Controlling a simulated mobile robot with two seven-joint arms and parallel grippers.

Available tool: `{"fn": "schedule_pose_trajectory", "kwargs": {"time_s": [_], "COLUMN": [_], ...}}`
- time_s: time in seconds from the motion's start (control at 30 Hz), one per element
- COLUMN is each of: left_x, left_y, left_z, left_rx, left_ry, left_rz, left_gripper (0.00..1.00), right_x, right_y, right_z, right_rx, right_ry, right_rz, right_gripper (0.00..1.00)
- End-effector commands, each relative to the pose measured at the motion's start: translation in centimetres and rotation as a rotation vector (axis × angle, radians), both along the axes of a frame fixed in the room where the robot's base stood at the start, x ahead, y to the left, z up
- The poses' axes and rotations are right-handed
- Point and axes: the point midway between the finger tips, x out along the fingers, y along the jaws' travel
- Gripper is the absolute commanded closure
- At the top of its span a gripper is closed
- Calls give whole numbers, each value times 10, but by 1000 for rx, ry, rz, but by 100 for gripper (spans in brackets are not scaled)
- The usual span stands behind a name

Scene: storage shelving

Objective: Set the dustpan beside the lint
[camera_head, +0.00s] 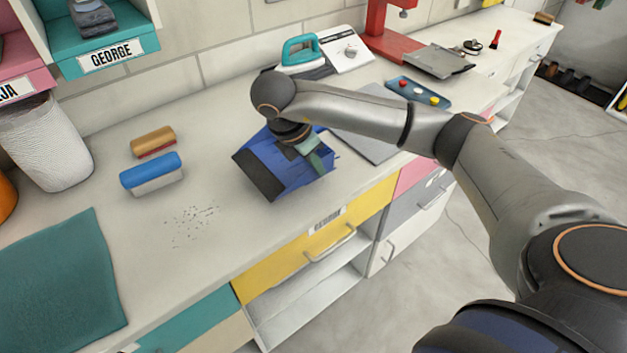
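The blue dustpan (285,178), with a dark front lip on its left side, is at the middle of the counter, to the right of the lint. It looks tilted; I cannot tell whether it touches the counter. My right gripper (309,150) is at the dustpan's upper right part and appears shut on it; my wrist hides part of the grip. The lint (194,224) is a patch of small dark specks on the white counter, a short gap left of the dustpan. My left gripper is not in view.
A blue brush (151,172) and a wooden brush (153,142) lie behind the lint. A teal mat (62,285) covers the counter at front left. A white basket (43,145) stands at the back left. The counter around the lint is clear.

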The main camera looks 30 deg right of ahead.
Motion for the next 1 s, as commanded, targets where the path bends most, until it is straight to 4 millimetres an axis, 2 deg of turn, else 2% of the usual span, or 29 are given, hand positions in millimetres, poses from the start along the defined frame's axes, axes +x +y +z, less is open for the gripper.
{"fn": "schedule_pose_trajectory", "kwargs": {"time_s": [0.03, 0.27, 0.5, 0.77, 0.8, 1.0], "left_x": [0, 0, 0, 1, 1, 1], "left_y": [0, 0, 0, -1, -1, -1], "left_z": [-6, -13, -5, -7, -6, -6], "left_rx": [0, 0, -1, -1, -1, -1], "left_ry": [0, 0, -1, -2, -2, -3], "left_rz": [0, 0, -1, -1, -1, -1], "left_gripper": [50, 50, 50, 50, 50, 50], "right_x": [5, 14, 14, 14, 13, 13], "right_y": [0, -3, -4, -4, -4, -4], "right_z": [-7, -19, -45, -47, -47, -46], "right_rx": [3, 2, 0, 0, 0, 0], "right_ry": [-2, -2, -2, -4, -1, -1], "right_rz": [0, 1, 1, 2, 2, 2], "right_gripper": [100, 100, 100, 100, 92, 70]}}
